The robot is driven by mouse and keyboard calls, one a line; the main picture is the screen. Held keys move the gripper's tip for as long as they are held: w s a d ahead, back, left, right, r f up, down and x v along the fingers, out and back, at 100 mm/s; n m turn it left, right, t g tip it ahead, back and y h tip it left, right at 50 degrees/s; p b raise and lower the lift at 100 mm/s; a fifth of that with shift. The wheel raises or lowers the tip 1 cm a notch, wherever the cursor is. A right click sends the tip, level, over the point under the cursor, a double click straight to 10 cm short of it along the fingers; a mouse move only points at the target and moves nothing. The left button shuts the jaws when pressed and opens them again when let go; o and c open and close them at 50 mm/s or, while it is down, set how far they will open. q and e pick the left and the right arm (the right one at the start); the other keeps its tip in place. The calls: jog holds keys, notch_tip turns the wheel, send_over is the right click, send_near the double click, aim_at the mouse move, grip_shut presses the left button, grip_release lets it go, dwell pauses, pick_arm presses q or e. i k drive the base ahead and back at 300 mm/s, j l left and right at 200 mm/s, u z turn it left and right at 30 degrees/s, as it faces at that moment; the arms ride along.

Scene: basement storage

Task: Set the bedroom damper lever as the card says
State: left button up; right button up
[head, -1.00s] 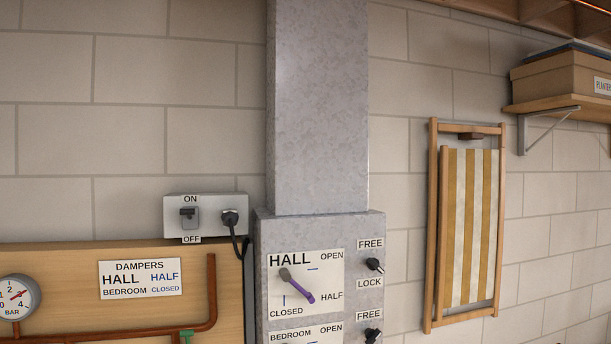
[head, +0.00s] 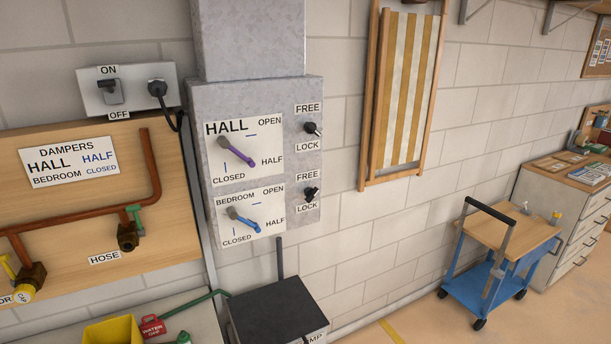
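The bedroom damper lever (head: 243,219) is blue and sits on the lower white plate (head: 270,238) of the grey duct box. It slants down and right from its pivot, toward the HALF side and away from the CLOSED mark. The card (head: 68,163) on the wooden board reads DAMPERS, HALL HALF, BEDROOM CLOSED. The purple hall lever (head: 238,152) above also slants down-right toward HALF. A black knob (head: 310,194) beside the bedroom plate stands between FREE and LOCK labels; I cannot tell its setting. Neither gripper is in view.
A similar knob (head: 312,128) stands beside the hall plate. Below the duct box is a dark-topped unit (head: 278,312), with a yellow bucket (head: 113,331) to its left. A blue trolley (head: 490,262) stands at right. A folded deckchair (head: 402,95) hangs on the wall.

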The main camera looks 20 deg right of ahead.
aim_at(233, 215)
jog(key=l+u, duration=0.15)
jog(key=l, duration=0.35)
jog(key=k+l+u, duration=0.15)
jog(key=l, duration=0.3)
jog(key=l+u, duration=0.2)
jog(key=l, duration=0.3)
jog(key=k+l+u, duration=0.15)
jog(key=l, duration=0.25)
jog(key=k, duration=0.05)
